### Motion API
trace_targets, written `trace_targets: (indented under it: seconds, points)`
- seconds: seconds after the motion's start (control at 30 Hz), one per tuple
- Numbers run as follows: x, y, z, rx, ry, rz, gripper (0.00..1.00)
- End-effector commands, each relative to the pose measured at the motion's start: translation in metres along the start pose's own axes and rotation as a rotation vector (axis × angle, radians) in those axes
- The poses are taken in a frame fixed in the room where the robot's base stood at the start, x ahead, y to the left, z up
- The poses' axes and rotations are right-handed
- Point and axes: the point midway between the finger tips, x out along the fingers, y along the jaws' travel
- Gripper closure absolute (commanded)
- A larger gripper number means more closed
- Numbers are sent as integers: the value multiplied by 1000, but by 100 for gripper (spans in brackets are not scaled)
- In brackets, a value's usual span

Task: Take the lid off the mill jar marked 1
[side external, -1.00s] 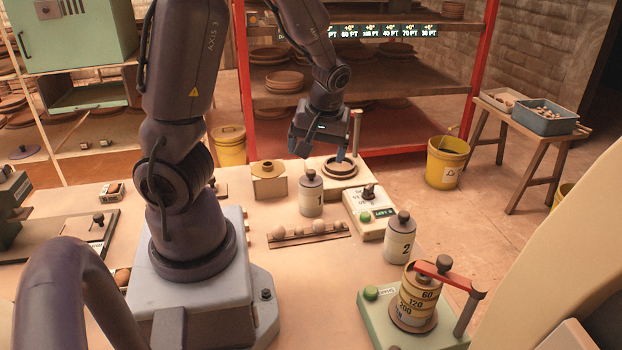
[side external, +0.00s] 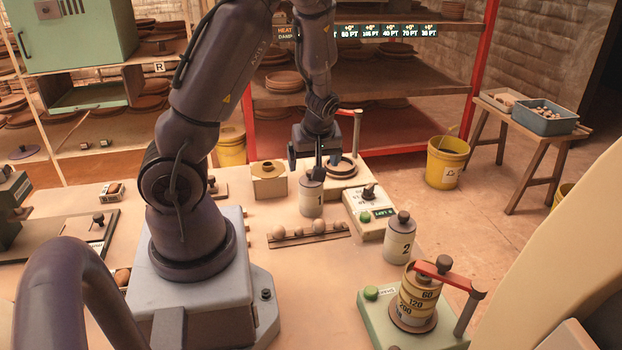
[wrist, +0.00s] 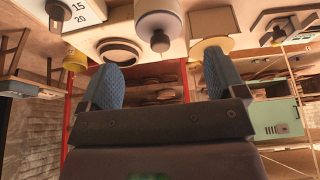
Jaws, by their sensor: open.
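The mill jar marked 1 (side external: 311,204) stands upright on the bench, a pale jar with a grey lid (side external: 305,182) on it. In the wrist view, the lid (wrist: 159,22) shows with its dark knob (wrist: 160,42) pointing toward my gripper. My gripper (side external: 306,168) is open just above the lid, pointing down. In the wrist view, my gripper (wrist: 163,60) has its two blue fingers apart, with the knob between their lines near the tips. In the side view, a finger partly hides the knob, and I cannot tell whether it touches.
The jar marked 2 (side external: 399,246) stands front right. A round ring fixture with a post (side external: 341,170) is behind jar 1, and a box with a round top (side external: 268,185) is to its left.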

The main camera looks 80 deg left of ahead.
Motion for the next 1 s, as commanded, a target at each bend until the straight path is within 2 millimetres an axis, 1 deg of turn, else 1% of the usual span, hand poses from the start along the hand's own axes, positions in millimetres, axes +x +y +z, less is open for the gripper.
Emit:
trace_targets:
  seconds: [0.17,0.4,0.5,0.6,0.77,0.8,0.87,0.9,0.97,1.0]
  points:
    - [9,0,-1,-1,0,-1,11]
    - [41,-1,-5,-2,-1,-3,11]
    - [51,-1,-4,-1,-1,-2,11]
    - [55,0,-4,0,-1,1,11]
    - [55,0,-4,1,-1,2,11]
    - [55,0,-4,0,-1,2,13]
    - [55,0,-4,0,-1,2,27]
    - [55,0,-4,0,-1,2,36]
    - [55,0,-4,0,-1,2,50]
    - [55,0,-4,0,-1,2,59]
